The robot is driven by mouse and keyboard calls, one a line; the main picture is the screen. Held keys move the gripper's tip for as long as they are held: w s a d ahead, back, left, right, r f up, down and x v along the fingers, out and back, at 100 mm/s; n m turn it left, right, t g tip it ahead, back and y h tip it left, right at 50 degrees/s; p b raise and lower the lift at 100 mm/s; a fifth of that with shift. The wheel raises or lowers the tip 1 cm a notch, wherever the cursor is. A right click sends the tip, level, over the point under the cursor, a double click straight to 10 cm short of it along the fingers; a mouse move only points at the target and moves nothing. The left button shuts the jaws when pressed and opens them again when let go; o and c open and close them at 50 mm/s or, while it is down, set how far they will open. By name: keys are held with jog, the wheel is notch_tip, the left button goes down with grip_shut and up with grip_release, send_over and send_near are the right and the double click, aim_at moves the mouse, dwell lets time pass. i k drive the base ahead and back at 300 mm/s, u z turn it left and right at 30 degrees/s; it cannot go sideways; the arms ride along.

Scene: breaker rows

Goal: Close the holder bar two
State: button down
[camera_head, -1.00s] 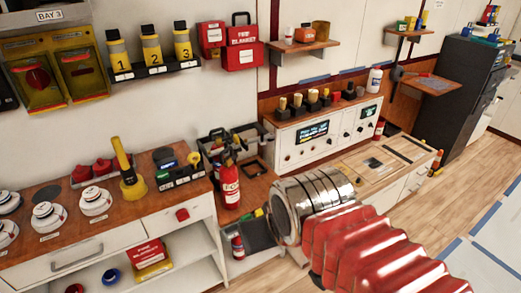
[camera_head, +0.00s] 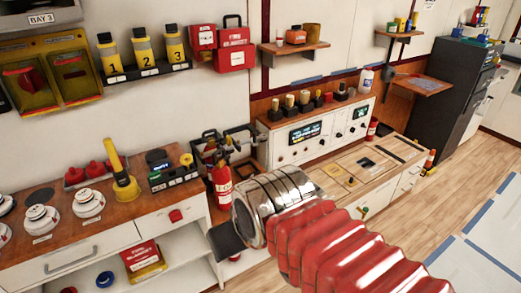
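My arm, with red bellows and a silver wrist, reaches in from the lower right in the head view. A dark flat part of my gripper (camera_head: 228,241) shows just left of the silver wrist, in front of the low cabinet. The rest of the gripper is hidden behind the wrist, so its opening and any contact cannot be seen. I cannot make out which part is holder bar two. A wall rack (camera_head: 150,75) holds three yellow-and-grey canisters numbered 1, 2 and 3; the number 2 canister (camera_head: 143,57) stands upright in the middle.
A red fire extinguisher (camera_head: 222,187) stands close behind my wrist. A white console (camera_head: 318,132) with displays and a row of knobs is behind it. The left counter (camera_head: 98,228) carries white round devices and a yellow lamp (camera_head: 123,180). Wooden floor (camera_head: 450,190) is clear at right.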

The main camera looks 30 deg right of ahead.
aim_at(253, 141)
jog(key=z, duration=0.05)
jog(key=i, duration=1)
jog(key=u, duration=0.05)
